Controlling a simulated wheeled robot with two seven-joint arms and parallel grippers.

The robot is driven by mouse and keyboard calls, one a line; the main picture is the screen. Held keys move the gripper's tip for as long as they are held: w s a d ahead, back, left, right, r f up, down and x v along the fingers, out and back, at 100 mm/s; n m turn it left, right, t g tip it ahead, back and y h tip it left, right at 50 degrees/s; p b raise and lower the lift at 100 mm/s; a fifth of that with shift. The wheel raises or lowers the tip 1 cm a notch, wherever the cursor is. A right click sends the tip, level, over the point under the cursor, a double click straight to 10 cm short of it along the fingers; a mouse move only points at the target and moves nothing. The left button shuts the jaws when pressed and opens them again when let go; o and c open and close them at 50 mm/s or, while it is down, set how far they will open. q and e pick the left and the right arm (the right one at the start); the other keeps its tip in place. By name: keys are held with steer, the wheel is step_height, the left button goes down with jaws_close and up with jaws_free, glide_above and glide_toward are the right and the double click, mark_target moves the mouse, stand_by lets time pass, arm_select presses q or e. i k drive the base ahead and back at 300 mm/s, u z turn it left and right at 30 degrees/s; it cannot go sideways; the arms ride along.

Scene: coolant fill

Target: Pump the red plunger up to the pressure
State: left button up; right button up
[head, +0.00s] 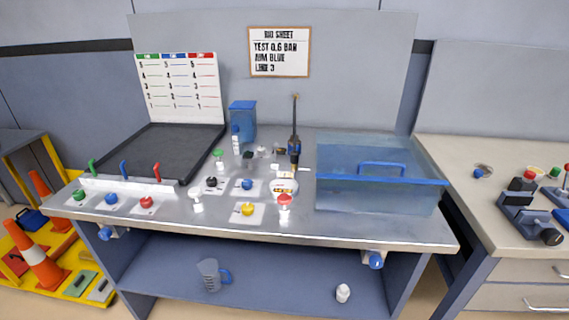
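The red-topped plunger (284,199) stands upright on a short white body near the front middle of the metal bench. Just behind it is a round, pale dial-like piece (284,187), too small to read. The sheet (279,51) on the back wall reads "RIG SHEET, TEST 0.6 BAR, AIM BLUE, LINE 3". Neither of my grippers shows in the head view, and nothing touches the plunger.
Blue, black and yellow knobs (248,209) sit left of the plunger. A clear blue-rimmed tank (378,193) stands right; a dark tray (150,150) lies left. A tall dark tool (294,140) stands behind. Green, blue and red levers (124,168) line the left front.

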mark_target(283, 200)
steer(key=u, duration=0.75)
steer(key=k, duration=1.05)
steer(key=z, duration=1.55)
steer(key=i, duration=0.5)
steer(key=u, duration=0.05)
